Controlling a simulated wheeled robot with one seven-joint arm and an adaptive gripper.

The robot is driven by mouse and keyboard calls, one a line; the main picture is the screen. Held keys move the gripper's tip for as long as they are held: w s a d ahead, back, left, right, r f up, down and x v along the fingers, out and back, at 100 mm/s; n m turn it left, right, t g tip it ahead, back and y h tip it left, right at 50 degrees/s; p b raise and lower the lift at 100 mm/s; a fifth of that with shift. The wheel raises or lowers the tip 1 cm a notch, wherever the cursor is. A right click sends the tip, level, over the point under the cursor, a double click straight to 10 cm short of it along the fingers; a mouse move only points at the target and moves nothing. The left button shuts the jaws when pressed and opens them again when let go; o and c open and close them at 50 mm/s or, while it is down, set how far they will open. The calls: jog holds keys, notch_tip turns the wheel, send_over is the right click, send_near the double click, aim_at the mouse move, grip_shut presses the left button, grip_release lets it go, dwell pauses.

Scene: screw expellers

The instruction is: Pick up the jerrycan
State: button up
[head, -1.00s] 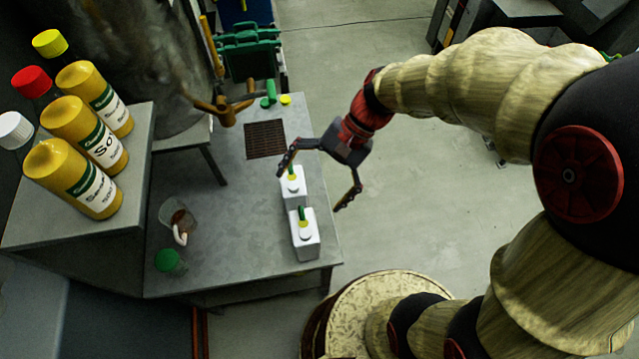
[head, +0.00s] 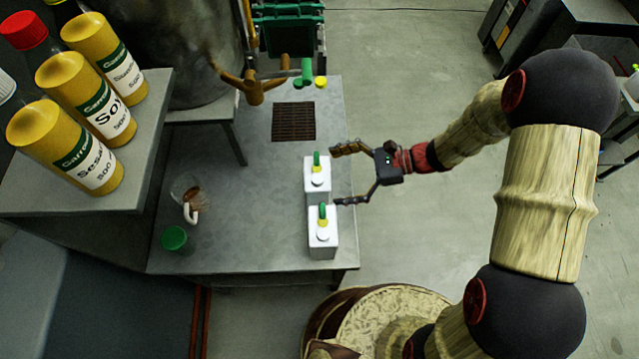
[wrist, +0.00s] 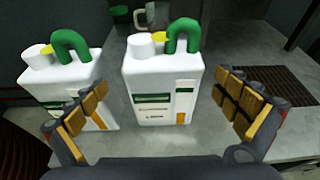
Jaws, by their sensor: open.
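Two white jerrycans with green handles and white caps stand upright on the grey metal table. The farther jerrycan (head: 317,176) also shows in the middle of the wrist view (wrist: 163,85), between my fingers. The nearer jerrycan (head: 322,237) stands close beside it and shows at the left of the wrist view (wrist: 62,82), partly behind my left finger. My gripper (head: 333,176) is open and empty at the right edge of the table, pointing at the farther jerrycan. In the wrist view its fingers (wrist: 160,110) are spread wide, one on either side of that jerrycan, apart from it.
The table (head: 240,220) also holds a clear cup (head: 190,197) and a green-lidded jar (head: 176,239). A dark grate (head: 294,121) lies behind the jerrycans. Yellow bottles (head: 95,100) stand on a raised shelf at left. Open floor (head: 400,110) lies right of the table.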

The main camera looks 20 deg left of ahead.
aim_at(317, 179)
jog(key=b+x, duration=0.2)
jog(key=x, duration=0.3)
jog(key=shift+w+a+f, duration=0.1)
jog(key=shift+w, duration=0.1)
jog(key=c, duration=1.7)
